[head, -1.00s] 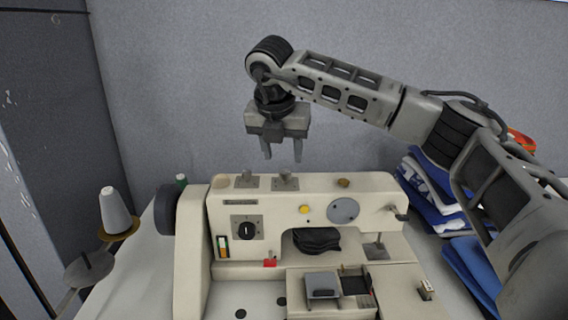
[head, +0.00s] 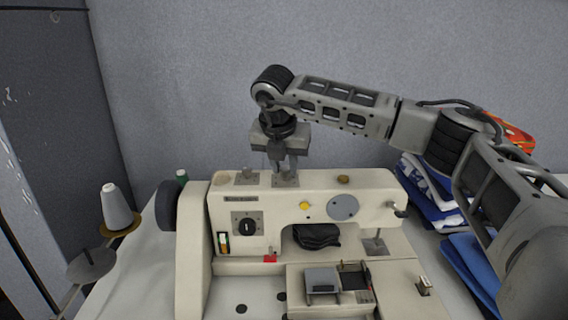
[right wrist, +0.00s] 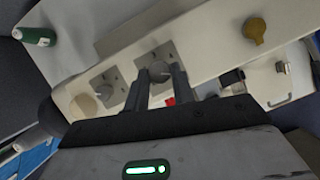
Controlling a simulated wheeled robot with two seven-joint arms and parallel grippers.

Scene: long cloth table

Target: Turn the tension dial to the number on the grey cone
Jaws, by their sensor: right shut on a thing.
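A cream sewing machine (head: 275,205) stands on the table. Two small grey knobs on square plates sit on its top. My right gripper (head: 284,170) points straight down from above, shut on the right-hand top knob (right wrist: 158,71), which shows between its fingertips (right wrist: 163,78) in the right wrist view. The left-hand top knob (head: 247,176) is free. A black dial (head: 246,227) on a square plate is on the machine's front. A pale grey cone (head: 116,206) stands on a spool stand at the left; I can read no number on it. My left gripper is not in view.
A green spool (head: 182,177) stands behind the machine's dark handwheel (head: 167,205). A brass knob (head: 343,179) is on top, further right. Folded blue and white cloth (head: 432,195) lies at the right, under my arm. A grey wall closes off the back.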

